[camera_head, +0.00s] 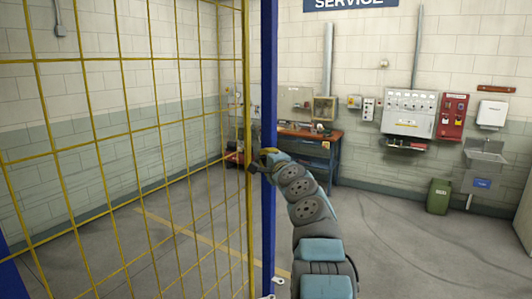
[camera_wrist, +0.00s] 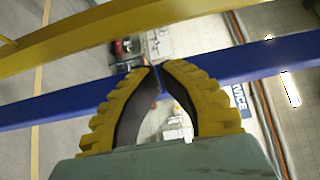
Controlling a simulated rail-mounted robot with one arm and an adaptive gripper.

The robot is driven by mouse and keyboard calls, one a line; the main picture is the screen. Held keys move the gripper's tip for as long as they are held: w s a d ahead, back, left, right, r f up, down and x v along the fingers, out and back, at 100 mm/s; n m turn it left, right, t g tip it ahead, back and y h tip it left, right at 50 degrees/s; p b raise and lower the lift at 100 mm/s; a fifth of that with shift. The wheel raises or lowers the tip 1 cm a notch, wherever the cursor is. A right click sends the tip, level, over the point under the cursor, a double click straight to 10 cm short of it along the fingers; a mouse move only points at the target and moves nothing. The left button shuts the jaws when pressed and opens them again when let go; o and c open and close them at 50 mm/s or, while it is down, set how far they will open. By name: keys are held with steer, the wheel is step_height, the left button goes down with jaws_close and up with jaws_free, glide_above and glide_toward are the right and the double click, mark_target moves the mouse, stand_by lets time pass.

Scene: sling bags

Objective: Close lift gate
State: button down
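The lift gate is a yellow wire-mesh panel (camera_head: 130,150) filling the left of the head view. Its yellow edge bar (camera_head: 248,90) stands just left of a blue upright post (camera_head: 268,80), with a narrow gap between them in this view. My gripper (camera_head: 266,158) is at the post and gate edge, partly hidden by my arm. In the wrist view, my gripper's yellow-backed fingers (camera_wrist: 158,67) bow outward and their tips meet, with nothing seen held. The blue post (camera_wrist: 265,57) crosses behind the fingers, and the yellow bar (camera_wrist: 120,32) lies beyond the fingertips.
Beyond the post are a workbench (camera_head: 312,140), a grey control panel (camera_head: 408,113), a red cabinet (camera_head: 454,116), a sink (camera_head: 486,150) and a green bin (camera_head: 438,196) along the wall. The floor (camera_head: 395,240) right of my arm is clear.

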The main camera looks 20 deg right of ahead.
steer(key=s+a, duration=0.2)
steer(key=a, duration=0.1)
steer(key=shift+s+p, duration=0.1)
steer(key=shift+p, duration=0.3)
stand_by(0.6)
steer(key=shift+s+a, duration=0.1)
steer(key=shift+s, duration=0.05)
stand_by(0.5)
